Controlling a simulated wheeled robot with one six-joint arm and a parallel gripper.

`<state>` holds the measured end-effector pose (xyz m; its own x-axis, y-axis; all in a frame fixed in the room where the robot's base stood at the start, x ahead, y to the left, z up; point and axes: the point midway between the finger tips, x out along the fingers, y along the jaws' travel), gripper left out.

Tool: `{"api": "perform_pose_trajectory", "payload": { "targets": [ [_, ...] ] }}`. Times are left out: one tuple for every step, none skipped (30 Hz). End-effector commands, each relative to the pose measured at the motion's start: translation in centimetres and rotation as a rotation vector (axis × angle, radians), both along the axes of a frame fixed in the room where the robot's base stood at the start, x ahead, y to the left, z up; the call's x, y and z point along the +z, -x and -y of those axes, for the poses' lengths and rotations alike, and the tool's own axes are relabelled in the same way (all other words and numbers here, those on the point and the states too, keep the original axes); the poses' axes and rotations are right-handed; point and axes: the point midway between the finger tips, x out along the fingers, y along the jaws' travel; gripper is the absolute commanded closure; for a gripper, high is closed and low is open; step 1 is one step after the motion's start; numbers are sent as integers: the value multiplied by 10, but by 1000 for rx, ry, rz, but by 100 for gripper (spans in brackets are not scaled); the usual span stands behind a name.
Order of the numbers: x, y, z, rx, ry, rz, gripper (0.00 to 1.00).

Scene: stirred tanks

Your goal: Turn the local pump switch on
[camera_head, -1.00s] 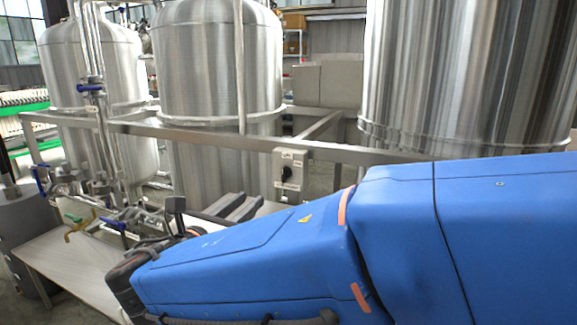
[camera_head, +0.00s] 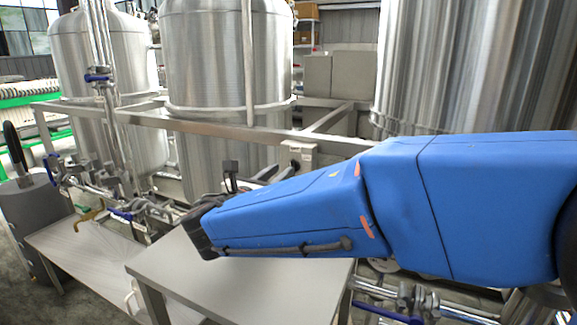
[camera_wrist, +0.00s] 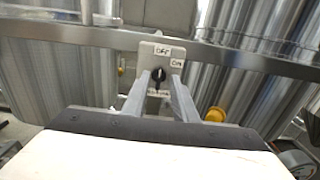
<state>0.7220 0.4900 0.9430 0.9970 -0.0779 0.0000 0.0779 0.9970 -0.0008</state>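The local pump switch (camera_wrist: 159,74) is a black knob on a light grey plate fixed to a steel frame rail. In the wrist view, an OFF label (camera_wrist: 161,50) is above the knob and an ON label (camera_wrist: 177,62) is at its upper right. The knob looks roughly upright, towards OFF. My gripper (camera_wrist: 161,84) is open, with one grey finger on each side of the knob in the picture. I cannot tell whether the fingers touch it. In the head view only the top of the switch plate (camera_head: 300,148) shows; my blue arm hides the knob.
The horizontal steel rail (camera_head: 215,127) runs behind my gripper, with large steel tanks (camera_head: 225,60) beyond it. A grey table (camera_head: 240,285) stands below my arm. Pipes and blue-handled valves (camera_head: 120,214) are at the left, and more pipework (camera_head: 405,305) is at lower right.

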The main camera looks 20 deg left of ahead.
Motion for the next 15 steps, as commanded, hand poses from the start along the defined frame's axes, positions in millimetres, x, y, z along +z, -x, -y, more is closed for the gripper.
{"api": "perform_pose_trajectory", "payload": {
  "targets": [
    [0,-10,2,-3,0,-1,74],
    [0,-15,2,-4,-1,0,74],
    [0,-21,2,-3,-1,0,74],
    [0,-26,3,-3,-1,0,74],
    [1,-30,3,-2,-1,0,74],
    [1,-36,4,-3,-1,0,74],
    [1,-39,4,-2,-1,1,74],
    [0,-42,4,-2,-1,0,74],
    [0,-46,4,-2,-1,0,74],
    [0,-49,4,-1,-1,-1,74],
    [0,-51,4,-2,-1,-1,74],
    [0,-53,5,-1,-1,-1,74],
    [0,-55,5,-1,-1,-1,74],
    [0,-56,5,-1,-1,-1,74],
    [0,-57,5,-1,-1,0,74]
  ]
}}
